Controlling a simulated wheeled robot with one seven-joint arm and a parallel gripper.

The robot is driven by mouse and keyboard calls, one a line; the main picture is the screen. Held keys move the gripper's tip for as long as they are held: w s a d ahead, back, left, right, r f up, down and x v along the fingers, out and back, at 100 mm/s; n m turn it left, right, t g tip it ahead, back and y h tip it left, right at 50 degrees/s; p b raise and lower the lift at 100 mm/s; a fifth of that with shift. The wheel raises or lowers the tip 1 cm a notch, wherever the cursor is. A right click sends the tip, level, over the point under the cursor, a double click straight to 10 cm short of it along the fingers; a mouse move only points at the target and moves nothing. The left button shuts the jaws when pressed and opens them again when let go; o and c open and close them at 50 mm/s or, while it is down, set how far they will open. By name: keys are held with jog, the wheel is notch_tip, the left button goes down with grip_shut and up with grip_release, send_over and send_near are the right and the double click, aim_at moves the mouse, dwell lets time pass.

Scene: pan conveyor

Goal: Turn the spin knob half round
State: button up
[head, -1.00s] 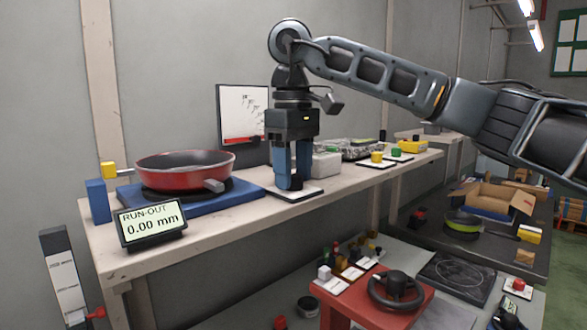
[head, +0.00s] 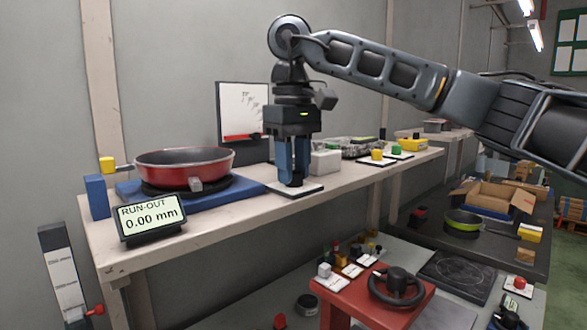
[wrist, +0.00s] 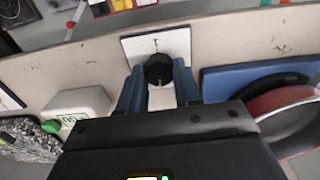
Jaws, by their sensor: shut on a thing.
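The spin knob (wrist: 158,68) is black with a pale line on its top. It stands on a white plate (head: 311,189) on the shelf, right of the red pan. My gripper (head: 294,176) points straight down over it, and its blue fingers stand on both sides of the knob, shut on it. The fingers hide part of the knob in the head view. The red pan (head: 180,164) sits on a dark turntable on a blue base (head: 247,191), its grey stub facing the front. The run-out display (head: 152,219) reads 0.00 mm.
A white box (head: 325,163) stands just right of my gripper. A whiteboard (head: 241,100) stands behind. Yellow and green buttons (head: 396,150) are farther right on the shelf. A red stand with a black wheel (head: 398,287) is below.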

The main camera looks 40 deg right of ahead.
jog(key=m+b, duration=0.1)
jog(key=m, duration=0.3)
jog(key=shift+m, duration=0.3)
jog(key=m+b, duration=0.1)
jog(key=m, duration=0.3)
jog(key=m+b, duration=0.1)
jog(key=m, duration=0.7)
jog(key=shift+m, duration=0.3)
jog(key=m+b, duration=0.1)
jog(key=m, duration=0.3)
jog(key=shift+m, duration=0.3)
jog(key=m+b, duration=0.1)
jog(key=m, duration=0.8)
jog(key=shift+b, duration=0.35)
jog(key=shift+m+b, duration=0.35)
jog(key=shift+m, duration=1.45)
